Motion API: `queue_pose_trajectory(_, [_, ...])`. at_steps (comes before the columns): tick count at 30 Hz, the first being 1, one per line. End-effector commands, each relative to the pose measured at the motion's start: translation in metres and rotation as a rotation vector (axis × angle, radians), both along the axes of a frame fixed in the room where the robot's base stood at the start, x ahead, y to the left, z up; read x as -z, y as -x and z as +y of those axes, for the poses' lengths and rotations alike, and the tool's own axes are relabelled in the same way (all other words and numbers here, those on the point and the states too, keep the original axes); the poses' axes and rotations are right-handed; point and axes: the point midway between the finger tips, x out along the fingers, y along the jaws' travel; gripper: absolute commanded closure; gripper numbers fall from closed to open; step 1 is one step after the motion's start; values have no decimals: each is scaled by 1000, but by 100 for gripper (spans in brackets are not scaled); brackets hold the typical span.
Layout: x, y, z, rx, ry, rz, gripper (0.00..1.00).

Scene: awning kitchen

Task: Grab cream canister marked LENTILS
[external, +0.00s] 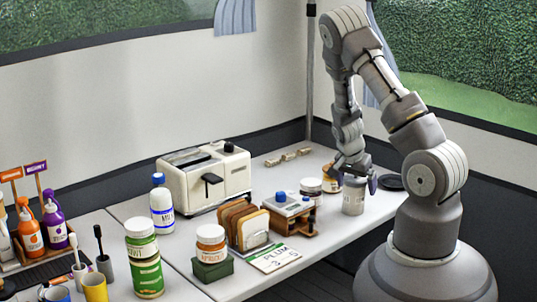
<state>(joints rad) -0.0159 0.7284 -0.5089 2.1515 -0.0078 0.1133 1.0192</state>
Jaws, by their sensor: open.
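A pale grey-cream canister (353,199) stands upright on the white table near its right end. Its lettering is too small to read, so I cannot confirm that it says LENTILS. My gripper (354,181) points down right over this canister, open, with one dark finger to its left and one to its right. The fingers hide the canister's top. I cannot tell whether they touch it.
Close to the left stand a white-labelled jar (311,188) and an amber jar (331,179), partly behind my gripper. A wooden caddy (291,219) sits further left, near a toaster (204,178).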

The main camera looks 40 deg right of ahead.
Motion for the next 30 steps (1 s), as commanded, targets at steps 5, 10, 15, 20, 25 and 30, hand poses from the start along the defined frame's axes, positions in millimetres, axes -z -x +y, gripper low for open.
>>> queue_pose_trajectory(5, [5, -1, -2, -1, 0, -2, 0])
queue_pose_trajectory(10, [4, -1, -2, -1, 0, -2, 21])
queue_pose_trajectory(15, [4, -1, -2, -1, 0, -2, 60])
queue_pose_trajectory(20, [4, -1, -2, -1, 0, -2, 96])
queue_pose_trajectory(25, [4, -1, -2, -1, 0, -2, 100])
queue_pose_trajectory(30, [2, -1, -2, -1, 1, -2, 100])
